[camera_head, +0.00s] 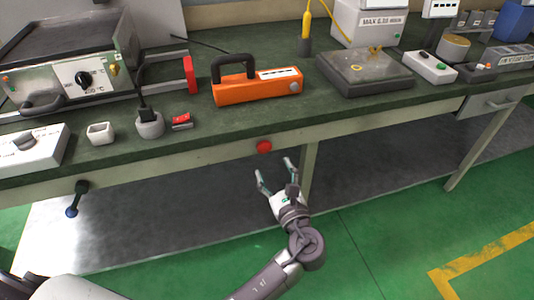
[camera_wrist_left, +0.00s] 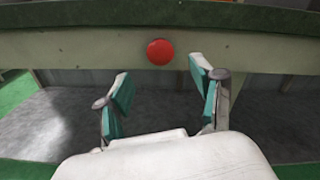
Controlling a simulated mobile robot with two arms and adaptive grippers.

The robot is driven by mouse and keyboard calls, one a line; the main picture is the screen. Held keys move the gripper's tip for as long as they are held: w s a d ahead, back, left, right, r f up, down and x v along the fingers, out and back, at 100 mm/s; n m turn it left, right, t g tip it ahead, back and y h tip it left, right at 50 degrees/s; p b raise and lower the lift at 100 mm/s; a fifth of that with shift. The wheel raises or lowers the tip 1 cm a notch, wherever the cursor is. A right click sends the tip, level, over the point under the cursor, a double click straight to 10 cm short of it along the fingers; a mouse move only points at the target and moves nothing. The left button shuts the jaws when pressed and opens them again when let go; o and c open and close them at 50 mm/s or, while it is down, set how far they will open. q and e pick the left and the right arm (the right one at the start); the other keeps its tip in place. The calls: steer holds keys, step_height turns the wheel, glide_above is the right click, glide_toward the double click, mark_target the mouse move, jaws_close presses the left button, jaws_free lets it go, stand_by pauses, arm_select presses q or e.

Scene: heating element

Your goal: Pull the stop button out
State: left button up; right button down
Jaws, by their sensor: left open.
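The stop button (camera_head: 264,147) is a round red knob on the front apron of the green-topped workbench. In the left wrist view the stop button (camera_wrist_left: 160,52) is just above the middle, beyond and above the gap between the fingertips. My left gripper (camera_head: 273,167) is open and empty, below and in front of the button, with its fingers pointing toward the bench. Its two teal-padded fingers (camera_wrist_left: 160,85) are spread wide and apart from the button. Whether the button is pushed in or out, I cannot tell. My right gripper is not in view.
The workbench's green top (camera_head: 215,135) overhangs the apron just above the button. A bench leg (camera_head: 309,170) stands right of my gripper. An orange device (camera_head: 255,91) sits on top above the button. A blue-tipped lever (camera_head: 76,199) hangs at the left. Space in front is clear.

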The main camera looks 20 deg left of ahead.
mark_target(265, 150)
arm_select(q)
steer(key=x, duration=0.6)
steer(key=shift+w+a, duration=0.5)
steer(key=shift+w, duration=0.2)
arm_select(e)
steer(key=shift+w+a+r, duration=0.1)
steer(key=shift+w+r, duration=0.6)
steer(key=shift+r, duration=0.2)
arm_select(q)
steer(key=c, duration=0.4)
jaws_close()
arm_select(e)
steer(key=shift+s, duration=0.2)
